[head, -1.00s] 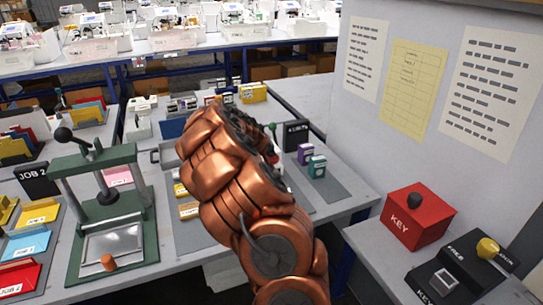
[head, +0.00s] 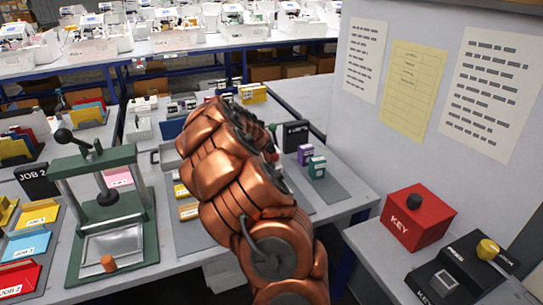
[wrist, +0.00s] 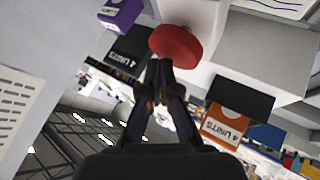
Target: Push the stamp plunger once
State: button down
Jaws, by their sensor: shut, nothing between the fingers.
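A round red knob (wrist: 176,45), which looks like the stamp plunger, sits on a pale device in the wrist view. My gripper (wrist: 158,68) is shut and empty, its fingertips together right at the near edge of the red knob. I cannot tell whether they touch it. In the head view my arm hides the gripper and most of this device; only a small reddish bit shows beside the arm.
In the head view a green press (head: 110,215) stands left, and a red KEY box (head: 418,218) sits right below a notice panel.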

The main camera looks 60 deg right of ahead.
aim_at(270, 156)
jog(key=shift+r, duration=0.45)
jog(key=shift+r, duration=0.1)
jog(key=shift+r+p, duration=0.4)
jog(key=shift+r, duration=2)
jog(key=shift+a, duration=0.1)
